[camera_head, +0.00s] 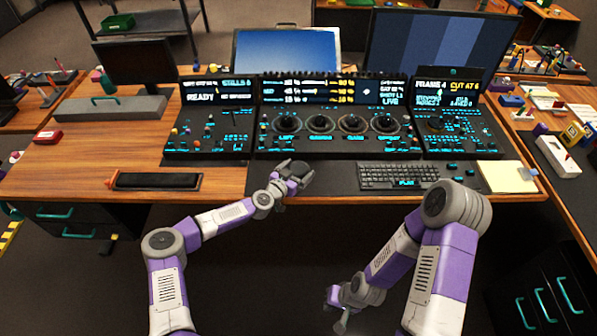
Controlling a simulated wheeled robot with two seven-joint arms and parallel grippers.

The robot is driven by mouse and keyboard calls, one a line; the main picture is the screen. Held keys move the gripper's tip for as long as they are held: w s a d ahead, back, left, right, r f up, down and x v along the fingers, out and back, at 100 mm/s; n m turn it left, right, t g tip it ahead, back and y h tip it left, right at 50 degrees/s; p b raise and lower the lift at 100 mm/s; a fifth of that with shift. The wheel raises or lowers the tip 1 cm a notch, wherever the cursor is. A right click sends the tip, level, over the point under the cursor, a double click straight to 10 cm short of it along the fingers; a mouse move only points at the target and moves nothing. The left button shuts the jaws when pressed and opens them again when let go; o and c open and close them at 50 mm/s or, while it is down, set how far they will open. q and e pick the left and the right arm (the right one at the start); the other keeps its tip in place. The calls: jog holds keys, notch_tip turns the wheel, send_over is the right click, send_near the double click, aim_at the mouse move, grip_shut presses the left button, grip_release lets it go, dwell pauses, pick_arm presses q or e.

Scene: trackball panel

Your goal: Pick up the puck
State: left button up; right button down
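My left gripper (291,180) is at the front of the desk, over the dark mat left of the keyboard. A small dark rounded thing (299,169) shows right at its tip. It may be the puck, but the gripper and wrist cover part of it, and I cannot tell whether it is held or only touched. The finger gap is too small and dark to read. My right gripper (337,308) hangs low in front of the desk, below its front edge and away from the mat. Its fingers are not clear.
A black control console (335,125) with several trackballs and lit screens stands behind the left gripper. A keyboard (398,176) lies right of it, with a yellow notepad (508,178) beyond. A black tray (157,181) lies to the left. Bare wood (95,165) is free at far left.

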pick_arm(q)
jog(key=shift+s+a+r, duration=0.3)
jog(key=shift+r, duration=0.2)
jog(key=s+a+r+p, duration=0.1)
jog(key=s+a+r, duration=0.1)
jog(key=s, duration=0.1)
jog(key=s+a+r+p, duration=0.1)
jog(key=s+a+r, duration=0.1)
jog(key=s, duration=0.2)
jog(key=s+a+r+p, duration=0.1)
jog(key=s+a+r, duration=0.2)
jog(key=s, duration=0.1)
jog(key=shift+a+p, duration=0.1)
jog(key=shift+p, duration=0.2)
